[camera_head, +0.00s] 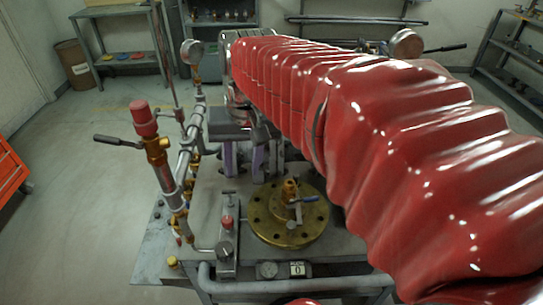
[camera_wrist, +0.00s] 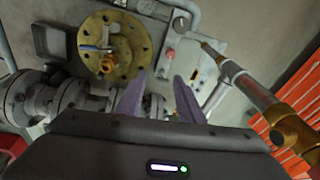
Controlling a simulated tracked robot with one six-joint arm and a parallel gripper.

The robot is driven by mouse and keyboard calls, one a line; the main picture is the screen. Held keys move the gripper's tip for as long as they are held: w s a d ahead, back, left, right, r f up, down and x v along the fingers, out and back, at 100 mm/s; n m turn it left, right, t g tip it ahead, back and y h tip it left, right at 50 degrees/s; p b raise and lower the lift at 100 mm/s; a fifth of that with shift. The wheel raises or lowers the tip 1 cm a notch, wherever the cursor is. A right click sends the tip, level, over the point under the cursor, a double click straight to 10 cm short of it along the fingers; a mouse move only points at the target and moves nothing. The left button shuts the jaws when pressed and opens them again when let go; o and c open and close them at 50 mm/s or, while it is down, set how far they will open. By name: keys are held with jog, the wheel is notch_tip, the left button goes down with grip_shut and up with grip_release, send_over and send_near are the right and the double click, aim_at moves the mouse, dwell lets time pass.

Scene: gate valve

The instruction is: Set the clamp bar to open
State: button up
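No part is labelled as the clamp bar, and I cannot tell for sure which one it is. A small bar with a blue-grey end (camera_head: 303,200) crosses a brass fitting on the round brass flange (camera_head: 263,228). In the wrist view this bar (camera_wrist: 93,48) lies left of my fingers, on the flange (camera_wrist: 125,46). A small T-shaped bar (camera_head: 229,192) stands on a narrow plate left of the flange, behind a red knob (camera_head: 227,221). My gripper (camera_wrist: 160,88) has two purple fingers, spread apart with nothing seen between them. It is above the bench, behind the flange.
A pipe stack with a red-capped brass valve (camera_head: 146,120) and black lever rises at the left of the bench; it also shows at right in the wrist view (camera_wrist: 255,95). Floor at left is clear.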

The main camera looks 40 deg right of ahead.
jog(key=w+d+f+m+g+y, duration=0.15)
jog(key=w+d+m, duration=0.25)
jog(key=d, duration=0.7)
jog(key=m+g+y, duration=0.2)
jog(key=m+y, duration=0.1)
jog(key=m, duration=0.1)
send_near(296, 176)
jog(key=v, duration=0.3)
jog(key=shift+w+r, duration=0.1)
jog(key=shift+r, duration=0.15)
jog(key=shift+f, duration=0.1)
jog(key=x, duration=1.3)
jog(key=shift+f, duration=0.35)
jog(key=shift+c, duration=0.2)
grip_shut()
